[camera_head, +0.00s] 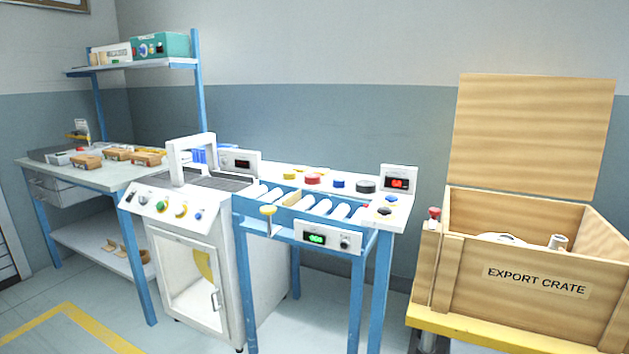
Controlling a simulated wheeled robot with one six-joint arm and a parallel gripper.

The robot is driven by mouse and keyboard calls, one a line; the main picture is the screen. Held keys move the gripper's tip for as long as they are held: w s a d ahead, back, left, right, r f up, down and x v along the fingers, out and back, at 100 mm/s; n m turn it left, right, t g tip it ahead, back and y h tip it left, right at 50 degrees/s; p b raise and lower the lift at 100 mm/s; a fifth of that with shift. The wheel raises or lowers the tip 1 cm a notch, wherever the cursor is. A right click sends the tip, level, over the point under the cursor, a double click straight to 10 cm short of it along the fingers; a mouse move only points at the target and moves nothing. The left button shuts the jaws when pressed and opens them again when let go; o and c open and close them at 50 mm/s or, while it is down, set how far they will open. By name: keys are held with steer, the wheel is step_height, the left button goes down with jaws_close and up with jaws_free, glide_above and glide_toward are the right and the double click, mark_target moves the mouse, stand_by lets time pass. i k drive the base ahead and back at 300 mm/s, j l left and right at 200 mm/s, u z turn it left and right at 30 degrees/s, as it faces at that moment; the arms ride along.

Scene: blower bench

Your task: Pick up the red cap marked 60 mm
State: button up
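A red cap (312,180) lies on the pale back strip of the blue-framed roller bench (390,214), behind the rollers. Its marking is too small to read. A yellow cap (289,175) lies to its left, and a blue cap (338,184) and a black cap (365,187) lie to its right. My gripper is not in view, so its state does not show.
A white machine (160,203) with an arch stands left of the rollers. Displays (398,184) stand at the bench's right end. An open wooden export crate (480,265) is at the right. A workbench (115,176) stands at the left. Open floor lies in front.

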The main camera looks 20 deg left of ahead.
mark_target(313, 178)
steer(key=i+j, duration=0.15)
steer(key=j, duration=0.25)
steer(key=i+j, duration=0.1)
steer(key=j, duration=0.3)
steer(key=i+j, duration=0.15)
steer(key=j, duration=0.25)
steer(key=i+j, duration=0.15)
steer(key=j, duration=0.3)
steer(key=i+j, duration=0.15)
steer(key=j, duration=0.25)
steer(key=i+j, duration=0.1)
steer(key=j, duration=0.3)
steer(key=i+j, duration=0.15)
steer(key=j, duration=0.25)
